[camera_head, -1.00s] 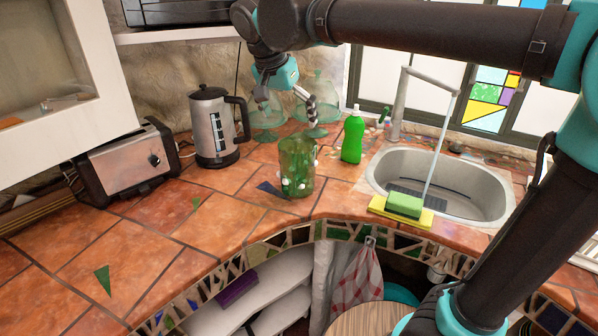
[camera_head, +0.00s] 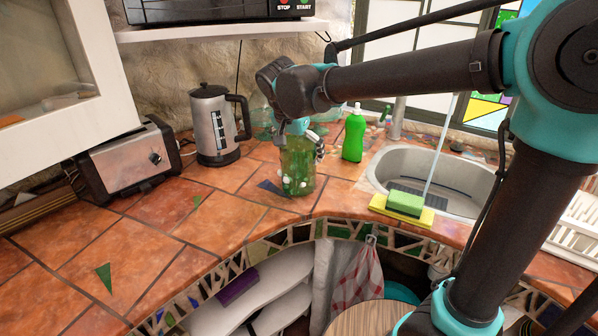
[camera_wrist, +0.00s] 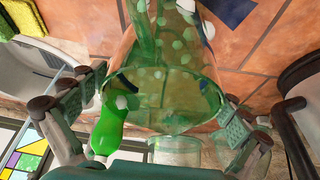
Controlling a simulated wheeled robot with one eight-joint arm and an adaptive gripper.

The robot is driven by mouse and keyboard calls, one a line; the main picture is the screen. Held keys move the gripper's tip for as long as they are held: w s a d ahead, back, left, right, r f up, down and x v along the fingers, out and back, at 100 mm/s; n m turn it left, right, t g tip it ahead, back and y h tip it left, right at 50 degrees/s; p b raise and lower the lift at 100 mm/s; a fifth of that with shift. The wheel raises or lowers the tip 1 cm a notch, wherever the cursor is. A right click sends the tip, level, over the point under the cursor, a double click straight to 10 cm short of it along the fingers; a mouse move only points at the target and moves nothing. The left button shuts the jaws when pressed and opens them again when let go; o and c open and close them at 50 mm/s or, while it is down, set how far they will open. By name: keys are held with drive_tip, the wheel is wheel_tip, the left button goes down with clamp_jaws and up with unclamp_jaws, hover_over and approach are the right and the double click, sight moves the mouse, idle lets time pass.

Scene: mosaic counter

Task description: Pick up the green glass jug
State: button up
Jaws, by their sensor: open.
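The green glass jug (camera_head: 297,175) stands upright on the tiled counter near its curved front edge. It is see-through, with pale round spots low on its side. My gripper (camera_head: 300,142) is at the jug's top, coming from above and behind. In the wrist view the jug (camera_wrist: 165,60) lies between my two spread fingers, its round rim facing the camera. My gripper (camera_wrist: 160,108) is open there, one finger pad on each side of the rim. I cannot tell whether either pad touches the glass.
A green bottle (camera_head: 353,138) stands right of the jug, near the sink (camera_head: 455,182) with a sponge (camera_head: 405,202). A kettle (camera_head: 216,128) and toaster (camera_head: 125,165) stand left. Pale green glassware (camera_head: 260,116) is behind. The counter left of the jug is mostly clear.

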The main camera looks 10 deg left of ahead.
drive_tip(key=shift+w+d+f, duration=0.1)
drive_tip(key=shift+w+f, duration=0.1)
drive_tip(key=shift+f, duration=0.3)
drive_tip(key=c, duration=1.2)
drive_tip(key=shift+r, duration=0.15)
